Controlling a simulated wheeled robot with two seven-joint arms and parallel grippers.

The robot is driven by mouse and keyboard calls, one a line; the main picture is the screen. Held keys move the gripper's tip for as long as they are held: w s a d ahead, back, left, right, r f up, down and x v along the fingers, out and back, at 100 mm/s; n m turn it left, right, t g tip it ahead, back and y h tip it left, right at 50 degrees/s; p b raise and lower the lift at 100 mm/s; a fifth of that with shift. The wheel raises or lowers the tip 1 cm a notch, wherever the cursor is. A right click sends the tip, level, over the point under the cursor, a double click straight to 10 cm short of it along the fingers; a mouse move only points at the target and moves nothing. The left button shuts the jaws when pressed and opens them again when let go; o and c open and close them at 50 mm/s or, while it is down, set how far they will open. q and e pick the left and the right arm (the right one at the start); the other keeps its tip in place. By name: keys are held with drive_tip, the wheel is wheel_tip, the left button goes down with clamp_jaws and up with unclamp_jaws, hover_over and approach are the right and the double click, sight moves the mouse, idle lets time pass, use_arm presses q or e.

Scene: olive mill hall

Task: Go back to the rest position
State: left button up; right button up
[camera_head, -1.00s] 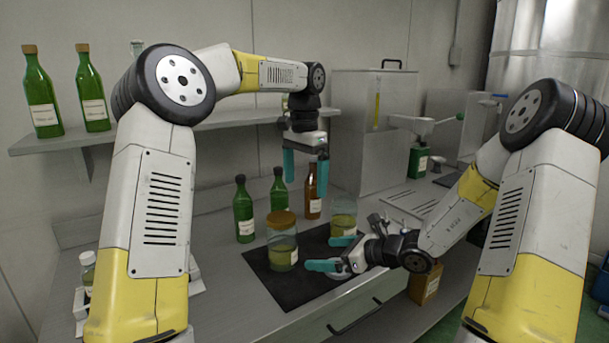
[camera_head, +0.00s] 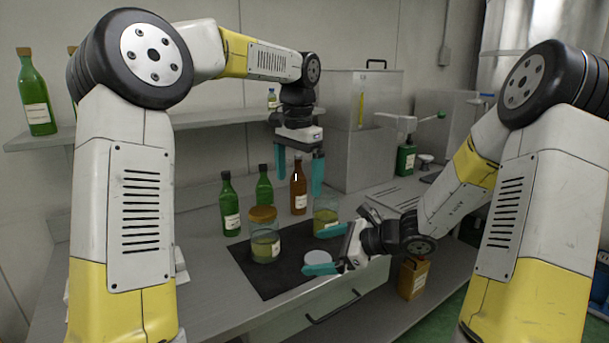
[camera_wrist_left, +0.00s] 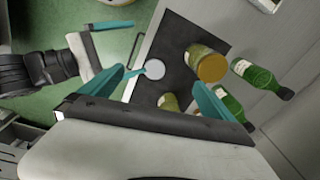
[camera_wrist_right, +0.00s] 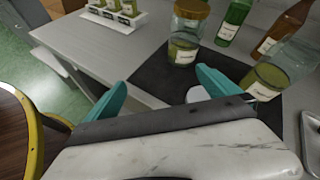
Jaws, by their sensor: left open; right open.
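My left gripper (camera_head: 299,175) is open and empty, pointing down above the back of the counter, in front of the brown bottle (camera_head: 298,190). My right gripper (camera_head: 328,250) is open and empty, low over the front of the black mat (camera_head: 262,284). A white round lid (camera_head: 317,258) lies on the mat between its fingers in the head view. A jar with a wooden lid (camera_head: 264,236) and a jar without a visible lid (camera_head: 326,217) stand on the mat. The left wrist view also shows the wooden-lidded jar (camera_wrist_left: 205,62).
Two green bottles (camera_head: 230,205) stand behind the mat. A shelf (camera_head: 205,120) with more bottles runs along the wall. A metal tank (camera_head: 360,130) stands at the back. A drawer handle (camera_head: 334,306) sticks out in front. The right wrist view shows a rack of small vials (camera_wrist_right: 122,14).

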use_arm(q)
drive_tip(key=s+a+r+n+t, duration=0.25)
drive_tip(key=s+a, duration=0.45)
drive_tip(key=s, duration=0.5)
use_arm(e)
drive_tip(key=s+r+n+g+h, duration=0.35)
drive_tip(key=s+r+n, duration=0.45)
drive_tip(key=s+n, duration=0.4)
use_arm(q)
drive_tip(key=s+a+f+n+t+h, duration=0.1)
drive_tip(key=s+a+f+n, duration=0.1)
drive_tip(key=s, duration=0.4)
drive_tip(key=s+a+f+n+t+h, duration=0.1)
drive_tip(key=s+a+f+n+t, duration=0.1)
drive_tip(key=s, duration=0.5)
drive_tip(key=shift+a+f+n, duration=0.7)
drive_tip(key=shift+a+n, duration=0.15)
drive_tip(key=shift+n, duration=0.1)
use_arm(e)
drive_tip(key=s+d+r+n+t+h, duration=0.4)
drive_tip(key=s+d+r+n, duration=0.3)
drive_tip(key=d, duration=0.3)
drive_tip(key=shift+s+n+h, duration=0.8)
drive_tip(key=shift+s+h, duration=0.05)
